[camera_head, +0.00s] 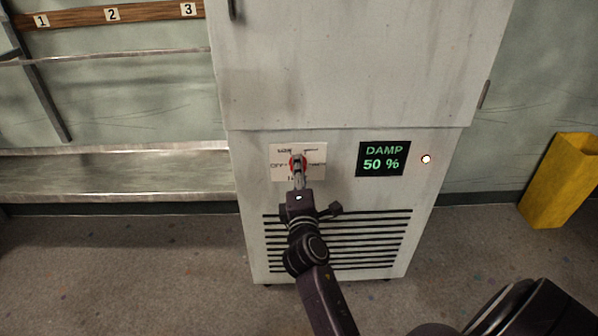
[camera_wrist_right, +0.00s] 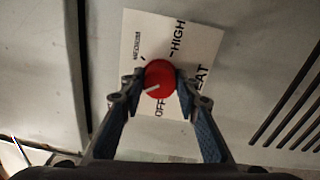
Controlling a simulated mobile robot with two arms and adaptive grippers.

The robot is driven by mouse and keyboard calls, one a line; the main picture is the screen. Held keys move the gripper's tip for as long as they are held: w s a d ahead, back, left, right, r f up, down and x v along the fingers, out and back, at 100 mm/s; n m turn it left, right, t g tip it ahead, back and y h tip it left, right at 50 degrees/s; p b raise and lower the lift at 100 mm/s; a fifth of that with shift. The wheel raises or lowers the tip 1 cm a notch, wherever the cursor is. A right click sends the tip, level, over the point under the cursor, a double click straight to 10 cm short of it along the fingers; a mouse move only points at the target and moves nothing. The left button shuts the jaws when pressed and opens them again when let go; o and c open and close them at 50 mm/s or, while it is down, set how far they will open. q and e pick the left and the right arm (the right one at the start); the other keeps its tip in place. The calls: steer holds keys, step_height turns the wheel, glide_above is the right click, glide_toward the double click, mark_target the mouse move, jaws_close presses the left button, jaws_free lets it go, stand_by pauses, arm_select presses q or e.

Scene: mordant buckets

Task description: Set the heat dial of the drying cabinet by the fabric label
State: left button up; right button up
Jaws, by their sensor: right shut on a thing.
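The drying cabinet (camera_head: 345,70) is pale grey, with a white dial plate (camera_head: 312,175) low on its front. The red heat dial (camera_head: 303,158) sits at the plate's middle; it also shows in the right wrist view (camera_wrist_right: 160,76). There its white mark points down-left, between OFF below and the left finger, which covers part of the plate. HIGH and MEDIUM read above the dial. My right gripper (camera_head: 298,168) is shut on the dial, one finger on each side. No fabric label is in view. My left gripper is not in view.
A dark display (camera_head: 382,159) reads "DAMP 50 %", with a glowing lamp (camera_head: 426,159) beside it. Vent slots (camera_head: 370,235) lie below. A yellow bin (camera_head: 558,180) stands at the right. A metal shelf (camera_head: 120,173) and a numbered wooden rail (camera_head: 80,16) are at the left.

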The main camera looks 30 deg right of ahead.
stand_by(0.3)
steer(key=o, duration=1.2)
steer(key=shift+c, duration=0.2)
